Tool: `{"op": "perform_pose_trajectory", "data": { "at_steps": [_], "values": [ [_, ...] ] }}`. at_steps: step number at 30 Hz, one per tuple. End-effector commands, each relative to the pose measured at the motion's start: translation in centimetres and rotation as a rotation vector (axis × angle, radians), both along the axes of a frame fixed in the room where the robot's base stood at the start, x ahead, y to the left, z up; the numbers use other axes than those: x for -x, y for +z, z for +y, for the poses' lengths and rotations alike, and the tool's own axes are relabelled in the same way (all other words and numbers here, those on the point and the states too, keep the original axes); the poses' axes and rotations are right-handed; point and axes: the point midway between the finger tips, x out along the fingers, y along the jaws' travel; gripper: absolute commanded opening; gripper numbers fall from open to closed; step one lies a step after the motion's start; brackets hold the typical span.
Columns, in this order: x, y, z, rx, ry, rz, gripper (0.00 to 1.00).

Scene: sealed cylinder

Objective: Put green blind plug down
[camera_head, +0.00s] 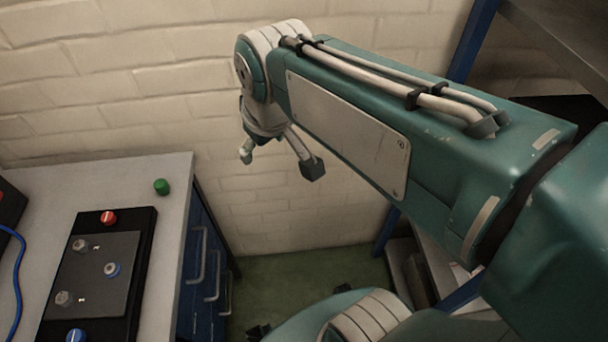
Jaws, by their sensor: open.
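The green blind plug (162,187) stands on the grey worktop (176,168), near its right back edge. It is a small green cylinder and nothing touches it but the worktop. My gripper (279,161) is open and empty, with its two fingers spread apart. It hangs in the air to the right of the plug, past the worktop's edge. My arm reaches in from the right side of the view.
A black panel (146,236) with a red plug (109,217), a blue plug (76,335) and several grey fittings lies left of the green plug. A blue cable (20,270) runs at the far left. Blue drawers with handles (211,290) are below the worktop. A brick wall (120,90) stands behind.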

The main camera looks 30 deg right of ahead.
Motion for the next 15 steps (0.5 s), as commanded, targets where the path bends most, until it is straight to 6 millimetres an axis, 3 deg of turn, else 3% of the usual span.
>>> {"op": "perform_pose_trajectory", "data": {
  "at_steps": [1,6,10,15],
  "values": [
    [1.7,-0.3,-1.0,-0.016,-0.058,-0.025,0.78],
    [5.7,-2.0,-3.0,-0.064,-0.223,-0.092,0.78],
    [7.2,-2.9,-3.6,-0.086,-0.289,-0.118,0.78],
    [7.5,-3.2,-3.8,-0.092,-0.308,-0.123,0.78]
  ]
}}
